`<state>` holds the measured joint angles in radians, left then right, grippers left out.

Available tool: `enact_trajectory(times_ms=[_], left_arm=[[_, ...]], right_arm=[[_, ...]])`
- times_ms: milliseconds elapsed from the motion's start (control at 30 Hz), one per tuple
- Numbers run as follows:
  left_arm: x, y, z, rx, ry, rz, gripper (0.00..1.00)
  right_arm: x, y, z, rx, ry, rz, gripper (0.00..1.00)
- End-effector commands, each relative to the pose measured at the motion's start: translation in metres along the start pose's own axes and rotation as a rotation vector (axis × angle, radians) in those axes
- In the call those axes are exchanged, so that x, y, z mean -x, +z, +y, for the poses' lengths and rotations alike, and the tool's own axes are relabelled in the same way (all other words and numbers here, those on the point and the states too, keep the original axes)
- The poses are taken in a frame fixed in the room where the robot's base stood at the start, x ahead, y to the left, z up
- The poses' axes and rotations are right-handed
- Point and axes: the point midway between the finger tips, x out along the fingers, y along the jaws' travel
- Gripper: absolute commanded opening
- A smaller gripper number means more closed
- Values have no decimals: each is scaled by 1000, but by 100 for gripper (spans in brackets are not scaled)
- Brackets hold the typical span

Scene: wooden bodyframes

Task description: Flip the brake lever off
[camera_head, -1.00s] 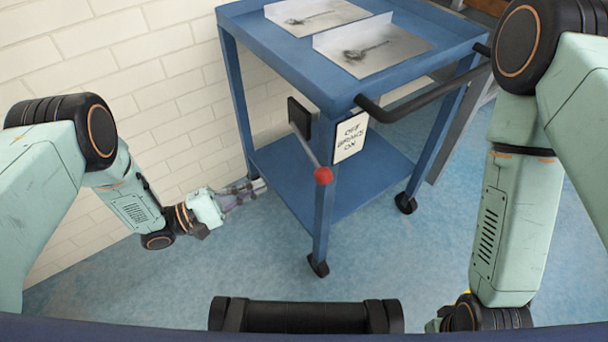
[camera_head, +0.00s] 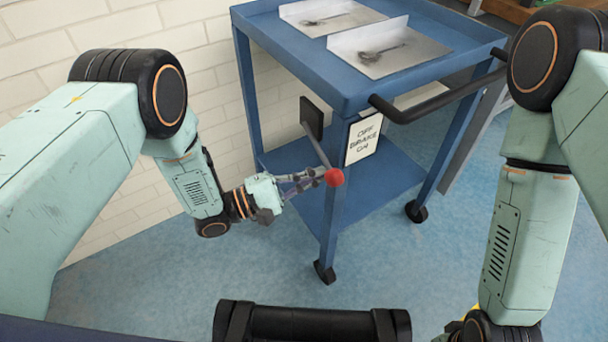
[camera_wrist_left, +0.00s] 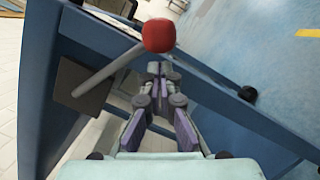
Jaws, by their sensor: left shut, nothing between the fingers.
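The brake lever (camera_head: 320,148) is a grey rod with a red ball knob (camera_head: 335,177), mounted on a black plate (camera_head: 312,118) on the blue cart's side. It slants down toward me. A white sign (camera_head: 363,140) beside it reads OFF at the top, BRAKE, then ON at the bottom. My left gripper (camera_head: 318,176) is shut and empty, with its fingertips close to the left of the knob. In the left wrist view the red knob (camera_wrist_left: 159,36) lies just beyond the fingertips (camera_wrist_left: 159,68), and the rod runs to the left. I cannot tell whether they touch.
The blue cart (camera_head: 355,92) stands on casters, with two metal trays (camera_head: 368,58) on top and a black handle (camera_head: 440,98) on its right side. A white brick wall (camera_head: 140,45) is behind at the left. Blue floor (camera_head: 400,265) is clear in front.

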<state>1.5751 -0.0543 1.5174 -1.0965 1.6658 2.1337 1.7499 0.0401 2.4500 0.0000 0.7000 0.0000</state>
Motion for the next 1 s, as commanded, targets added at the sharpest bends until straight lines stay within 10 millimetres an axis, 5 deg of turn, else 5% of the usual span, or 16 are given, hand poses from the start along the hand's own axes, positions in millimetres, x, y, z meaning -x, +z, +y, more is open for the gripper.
enact_trajectory(times_ms=[1000], left_arm=[[-3, 10, 5, -1, 1, 0, 0]], right_arm=[[6, 0, 0, 0, 0, 0, 40]])
